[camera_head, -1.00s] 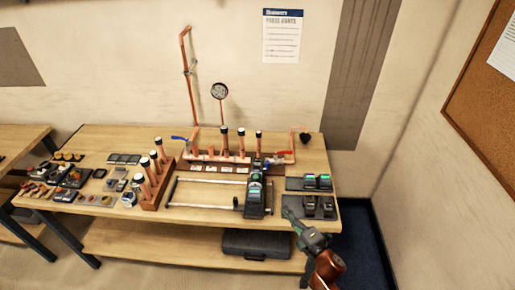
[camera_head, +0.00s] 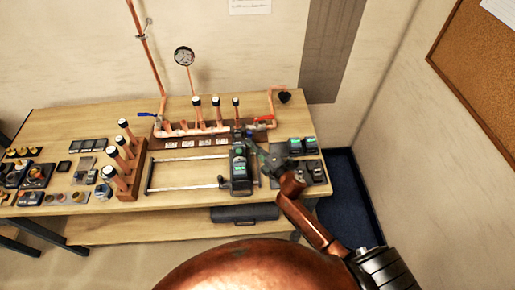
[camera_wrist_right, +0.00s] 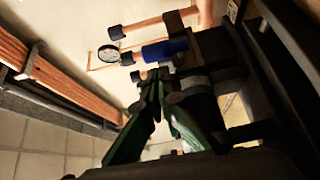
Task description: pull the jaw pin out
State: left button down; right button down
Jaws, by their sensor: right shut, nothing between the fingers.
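The dark press tool (camera_head: 239,175), with a green screen, stands on the right part of the bench. Its jaw end points back towards the copper manifold (camera_head: 180,130). My right gripper (camera_head: 256,152) is close beside the tool's jaw end, on its right; whether they touch I cannot tell. In the right wrist view its green-sided fingers (camera_wrist_right: 157,100) are together and empty, with dark parts, probably the tool's jaws, just beyond them. I cannot make out the jaw pin. My left gripper is not in view.
A rail frame (camera_head: 185,188) lies left of the tool. Black-capped copper pipes stand in a wooden rack (camera_head: 133,175). Batteries and chargers (camera_head: 303,146) sit at the right end. A gauge (camera_head: 184,56) rises behind. The bench front (camera_head: 190,202) is mostly clear.

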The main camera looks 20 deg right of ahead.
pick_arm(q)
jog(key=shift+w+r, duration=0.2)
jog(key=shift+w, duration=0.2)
pick_arm(e)
jog(key=shift+x, duration=1.4)
jog(key=shift+s, duration=0.1)
jog(key=d, duration=0.2)
jog(key=s+d, duration=0.1)
jog(key=d, duration=0.2)
jog(key=shift+s+d, duration=0.2)
jog(key=shift+d, duration=0.25)
